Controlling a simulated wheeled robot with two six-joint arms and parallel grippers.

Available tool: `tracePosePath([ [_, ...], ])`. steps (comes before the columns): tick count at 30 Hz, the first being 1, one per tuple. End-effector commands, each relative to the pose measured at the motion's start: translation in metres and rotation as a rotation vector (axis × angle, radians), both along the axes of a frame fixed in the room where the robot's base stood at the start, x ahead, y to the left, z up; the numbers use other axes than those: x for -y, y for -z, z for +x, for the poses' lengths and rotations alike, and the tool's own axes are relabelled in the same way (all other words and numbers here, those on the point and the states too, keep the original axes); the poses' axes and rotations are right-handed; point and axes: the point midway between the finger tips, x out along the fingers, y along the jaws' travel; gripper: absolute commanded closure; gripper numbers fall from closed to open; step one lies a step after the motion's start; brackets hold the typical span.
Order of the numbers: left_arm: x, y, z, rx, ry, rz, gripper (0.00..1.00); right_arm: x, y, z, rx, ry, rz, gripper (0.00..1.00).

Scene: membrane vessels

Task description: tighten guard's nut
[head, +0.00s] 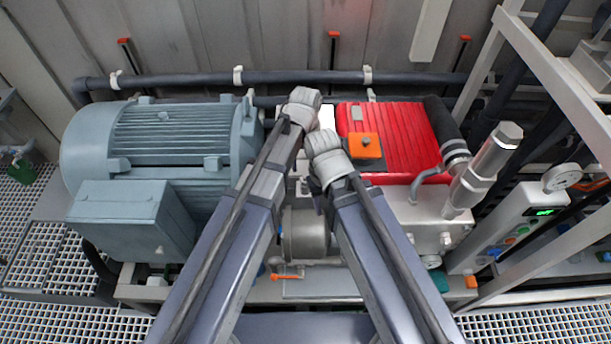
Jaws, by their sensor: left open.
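A grey rounded coupling guard (304,236) sits between the blue-grey motor and the red pump. Its upper part is partly hidden by my two arms. I cannot make out its nut. An orange-handled part (288,277) lies low at the guard's front. My left gripper (316,204) is mostly hidden between my arms, just above the guard; it is open, and I cannot tell whether it touches anything. My right gripper is hidden behind its own arm.
The blue-grey motor (165,145) stands at left, the red pump (400,138) at right with an orange block (366,146) on it. A pipe (300,77) runs behind. A gauge (562,177) and a control box (520,222) stand at right.

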Motion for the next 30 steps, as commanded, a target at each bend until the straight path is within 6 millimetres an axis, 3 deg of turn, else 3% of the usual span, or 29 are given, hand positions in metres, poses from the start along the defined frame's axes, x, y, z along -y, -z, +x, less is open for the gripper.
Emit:
tracePosePath([
  [18,0.000,0.071,0.000,0.000,0.000,0.000,0.32,0.000,0.071,0.000,0.000,0.000,0.000,0.50],
  [30,0.000,0.073,0.000,0.000,0.000,0.000,0.35,0.000,0.073,0.000,0.000,0.000,0.000,0.50],
])
